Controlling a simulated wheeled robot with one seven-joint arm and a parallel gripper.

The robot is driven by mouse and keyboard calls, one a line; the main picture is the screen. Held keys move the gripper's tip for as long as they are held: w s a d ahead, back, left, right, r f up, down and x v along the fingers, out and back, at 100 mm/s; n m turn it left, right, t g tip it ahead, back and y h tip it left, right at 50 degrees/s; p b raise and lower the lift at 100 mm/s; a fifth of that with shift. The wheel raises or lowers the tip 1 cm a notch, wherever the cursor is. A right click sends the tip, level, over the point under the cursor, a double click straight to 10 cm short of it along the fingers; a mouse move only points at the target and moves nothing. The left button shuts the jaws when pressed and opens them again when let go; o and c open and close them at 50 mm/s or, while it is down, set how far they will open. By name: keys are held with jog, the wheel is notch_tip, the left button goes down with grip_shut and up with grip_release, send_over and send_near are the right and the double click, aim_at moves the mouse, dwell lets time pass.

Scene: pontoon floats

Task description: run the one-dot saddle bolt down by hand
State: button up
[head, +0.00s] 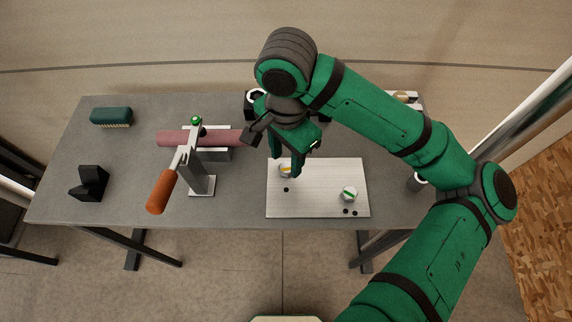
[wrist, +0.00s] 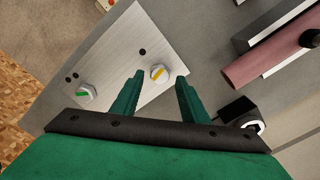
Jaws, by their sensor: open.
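A light metal plate (head: 318,205) lies on the grey table and carries two pale round bolt heads. The one-dot bolt (head: 286,170) has a yellow stripe and a single black dot beside it. The other bolt (head: 349,194) has a green stripe and two dots. In the wrist view the one-dot bolt (wrist: 158,73) shows between my fingertips, and the green-striped bolt (wrist: 85,92) is off to the left. My gripper (head: 286,164) is open and points down over the one-dot bolt, with one finger on each side. Whether the fingers touch it I cannot tell.
A clamp with an orange handle (head: 161,191) and a pink tube (head: 177,138) stand left of the plate. A brush (head: 111,117) and a black block (head: 90,184) lie farther left. A black item (wrist: 240,113) sits near the plate. A small grey cup (head: 417,183) stands at the right.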

aim_at(286, 167)
jog(key=shift+r, duration=1.95)
notch_tip(286, 167, up, 11)
jog(key=shift+f, duration=0.15)
